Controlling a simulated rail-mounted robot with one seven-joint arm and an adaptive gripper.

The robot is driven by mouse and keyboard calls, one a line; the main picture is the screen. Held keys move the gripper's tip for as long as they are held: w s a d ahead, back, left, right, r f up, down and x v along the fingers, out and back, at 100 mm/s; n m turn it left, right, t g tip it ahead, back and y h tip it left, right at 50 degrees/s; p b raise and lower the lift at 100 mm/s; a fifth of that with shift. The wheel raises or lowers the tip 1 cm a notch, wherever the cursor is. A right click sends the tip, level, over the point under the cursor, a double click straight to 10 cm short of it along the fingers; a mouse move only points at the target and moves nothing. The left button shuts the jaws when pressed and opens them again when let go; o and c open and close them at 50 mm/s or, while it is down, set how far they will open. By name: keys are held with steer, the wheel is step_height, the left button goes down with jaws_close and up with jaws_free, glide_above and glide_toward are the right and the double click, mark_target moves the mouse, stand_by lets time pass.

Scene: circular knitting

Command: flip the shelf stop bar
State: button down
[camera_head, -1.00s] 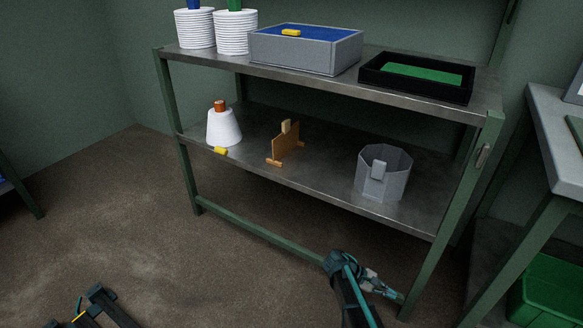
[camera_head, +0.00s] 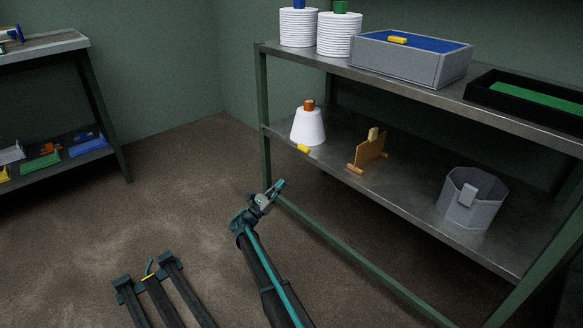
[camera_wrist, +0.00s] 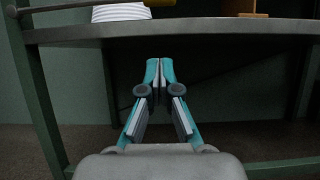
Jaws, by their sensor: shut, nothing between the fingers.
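The shelf rack has a metal lower shelf (camera_head: 400,190) with a plain front edge. I cannot make out for sure which part is the stop bar. A small upright wooden board (camera_head: 370,150) with a pale tab stands on the lower shelf; its base shows at the top of the wrist view (camera_wrist: 245,14). My gripper (camera_head: 277,187) is shut and empty, near the rack's left front post and below the level of the lower shelf. In the wrist view my gripper (camera_wrist: 160,66) points under the shelf's front edge (camera_wrist: 170,30), with its fingertips together.
The left front post (camera_head: 262,120) and low rail (camera_head: 340,245) are close to my arm. Open floor lies left, towards another bench (camera_head: 45,45).

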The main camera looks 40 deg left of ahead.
steer(key=r+b+x, duration=0.1)
steer(key=b+x, duration=0.2)
steer(key=x, duration=0.3)
steer(key=s+a+r+b+x, duration=0.1)
steer(key=b+x, duration=0.2)
steer(key=x, duration=0.3)
steer(key=shift+w+d+r, duration=0.2)
steer(key=shift+d+r, duration=0.25)
steer(key=shift+d, duration=0.05)
steer(key=shift+d+r, duration=0.1)
